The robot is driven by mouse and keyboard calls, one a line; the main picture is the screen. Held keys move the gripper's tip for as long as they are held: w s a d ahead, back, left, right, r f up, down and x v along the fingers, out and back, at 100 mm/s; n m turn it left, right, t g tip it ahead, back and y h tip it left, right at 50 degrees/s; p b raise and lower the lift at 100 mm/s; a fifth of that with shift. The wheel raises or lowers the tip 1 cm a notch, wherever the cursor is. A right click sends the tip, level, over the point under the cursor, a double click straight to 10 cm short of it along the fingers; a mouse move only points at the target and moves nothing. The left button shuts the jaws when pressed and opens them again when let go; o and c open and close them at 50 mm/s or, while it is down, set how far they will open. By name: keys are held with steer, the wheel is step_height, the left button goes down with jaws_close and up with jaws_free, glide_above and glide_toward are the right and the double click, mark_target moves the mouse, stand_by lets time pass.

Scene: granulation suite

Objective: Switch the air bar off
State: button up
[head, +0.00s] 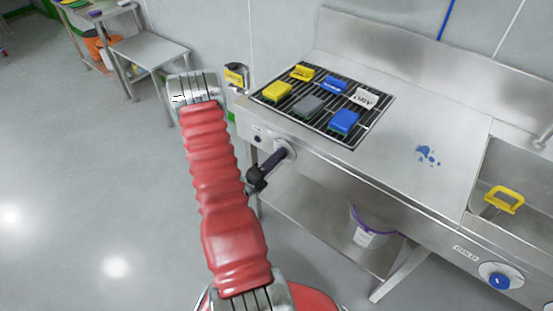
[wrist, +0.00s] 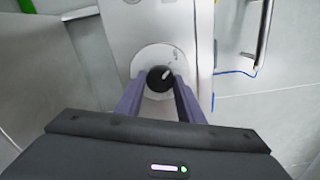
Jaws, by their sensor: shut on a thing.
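A round black knob (wrist: 160,78) with a white pointer mark sits on a pale round dial plate (wrist: 147,56) on the bench front, in the wrist view. The mark points up and to the right there. My gripper (wrist: 160,84) is shut on this knob, with one purple finger on each side. In the head view my gripper (head: 278,158) reaches the dial plate (head: 289,147) at the left end of the bench front, and hides the knob. The dial's lettering is too small to read.
A bucket (head: 372,232) stands beneath the bench. Floor at left is clear.

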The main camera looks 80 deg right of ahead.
steer(key=shift+w+f, duration=0.15)
steer(key=o, duration=1.1)
steer(key=shift+c, duration=0.2)
steer(key=v, duration=1.3)
steer(key=shift+w+a, duration=0.15)
steer(key=shift+a, duration=0.2)
